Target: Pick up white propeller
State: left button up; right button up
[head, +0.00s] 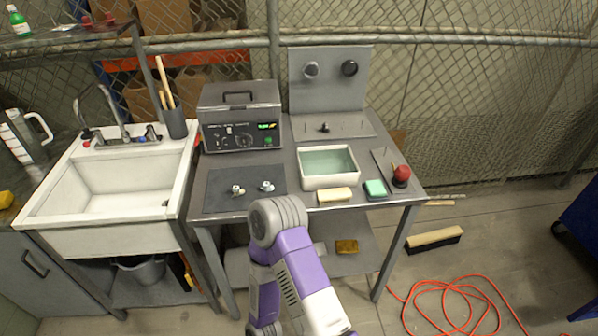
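Two small light-coloured parts lie on a dark grey mat (215,205) at the front left of the workbench. The left part (237,190) looks whitish with a tan bit, and the right part (267,186) looks white and bluish. They are too small for me to tell which is the white propeller. Neither gripper is in view; only a purple and white arm of mine shows, in front of the bench.
A grey machine (240,117) stands behind the mat. Right of the mat are a white water-filled tank (328,181), a cream block (334,195), a green sponge (375,188) and a red knob (402,173). A white sink (118,185) adjoins left. An orange cable (450,302) lies on the floor.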

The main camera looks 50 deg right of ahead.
aim_at(267, 188)
jog(key=z, duration=1)
jog(key=i, duration=0.8)
jog(key=z, duration=0.8)
